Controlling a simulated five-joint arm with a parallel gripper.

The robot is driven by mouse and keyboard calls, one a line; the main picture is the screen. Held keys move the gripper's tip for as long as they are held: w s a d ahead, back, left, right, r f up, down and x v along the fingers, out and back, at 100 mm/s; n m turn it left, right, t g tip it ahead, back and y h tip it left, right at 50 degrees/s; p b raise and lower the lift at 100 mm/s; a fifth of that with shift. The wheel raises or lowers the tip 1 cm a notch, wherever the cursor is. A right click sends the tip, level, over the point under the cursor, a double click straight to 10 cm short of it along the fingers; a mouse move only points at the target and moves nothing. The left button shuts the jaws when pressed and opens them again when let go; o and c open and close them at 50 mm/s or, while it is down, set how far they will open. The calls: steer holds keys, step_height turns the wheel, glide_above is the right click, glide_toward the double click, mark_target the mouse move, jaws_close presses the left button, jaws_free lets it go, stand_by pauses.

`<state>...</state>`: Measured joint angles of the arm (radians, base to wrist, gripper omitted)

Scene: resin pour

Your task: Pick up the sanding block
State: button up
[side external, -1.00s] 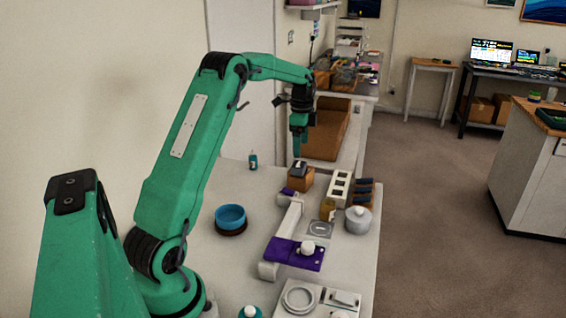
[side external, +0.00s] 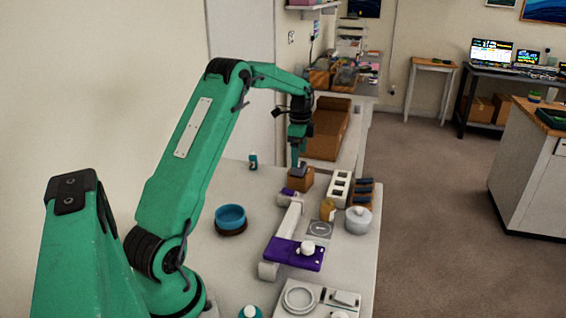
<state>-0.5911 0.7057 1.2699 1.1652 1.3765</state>
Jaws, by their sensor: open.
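What looks like the sanding block, a small dark grey block (side external: 300,171), sits on top of a brown wooden block (side external: 301,183) near the far end of the white table. My gripper (side external: 295,163) points down with its fingertips right at the dark block, at its left side as seen here. The jaws are open. Their far finger is hidden or too small to make out, and I cannot tell whether they touch the block.
A white holder with square openings (side external: 340,188) and dark-handled tools (side external: 364,187) stand to the right. An amber bottle (side external: 328,209) and a lidded pot (side external: 358,220) are nearer. A teal bottle (side external: 253,162) stands behind left.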

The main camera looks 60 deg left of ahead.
mark_target(299, 169)
steer(key=shift+d+f, duration=0.1)
steer(key=shift+f, duration=2.35)
steer(key=c, duration=1.1)
